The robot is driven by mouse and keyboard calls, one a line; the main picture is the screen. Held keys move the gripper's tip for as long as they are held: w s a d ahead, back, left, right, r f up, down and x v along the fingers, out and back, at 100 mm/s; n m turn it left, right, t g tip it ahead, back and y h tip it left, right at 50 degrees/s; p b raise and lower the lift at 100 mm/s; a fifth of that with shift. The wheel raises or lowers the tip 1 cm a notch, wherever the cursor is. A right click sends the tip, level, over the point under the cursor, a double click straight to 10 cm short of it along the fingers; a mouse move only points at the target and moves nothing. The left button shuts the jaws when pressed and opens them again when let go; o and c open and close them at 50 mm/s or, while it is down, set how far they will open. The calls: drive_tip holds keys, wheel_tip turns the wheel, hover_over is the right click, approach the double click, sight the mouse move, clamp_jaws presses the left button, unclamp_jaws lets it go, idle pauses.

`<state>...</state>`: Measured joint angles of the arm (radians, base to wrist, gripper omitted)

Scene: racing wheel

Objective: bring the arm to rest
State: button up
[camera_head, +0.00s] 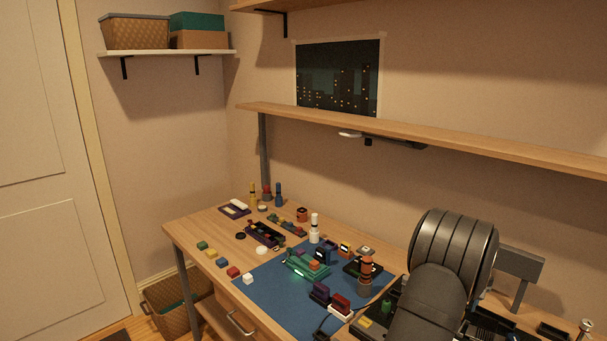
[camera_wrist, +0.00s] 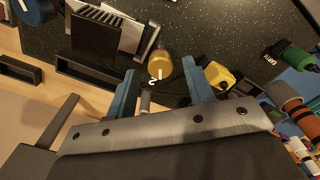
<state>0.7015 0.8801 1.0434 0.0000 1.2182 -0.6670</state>
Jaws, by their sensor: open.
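My gripper (camera_wrist: 159,70) shows in the wrist view with its two blue fingers spread apart and nothing held between them. A small yellow round piece (camera_wrist: 160,66) lies beyond the fingertips on a dark speckled surface (camera_wrist: 220,22); I cannot tell the exact gap. In the head view my dark arm fills the right foreground, and my gripper cannot be made out there.
In the wrist view, a dark slotted holder (camera_wrist: 97,38) stands at upper left and a yellow-black piece (camera_wrist: 218,76) lies right of the fingers. In the head view, the wooden bench (camera_head: 200,228) bears a blue mat (camera_head: 262,283) with several small objects; a shelf (camera_head: 430,139) runs above.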

wheel_tip(320, 180, up, 17)
wheel_tip(320, 180, down, 18)
drive_tip(key=shift+r, duration=0.1)
drive_tip(key=shift+f+m, duration=0.25)
drive_tip(key=shift+m, duration=0.05)
drive_tip(key=m, duration=0.3)
drive_tip(key=shift+m, duration=0.4)
drive_tip(key=m, duration=0.4)
drive_tip(key=shift+m, duration=0.3)
drive_tip(key=m, duration=0.4)
drive_tip(key=shift+m, duration=0.3)
drive_tip(key=m, duration=0.4)
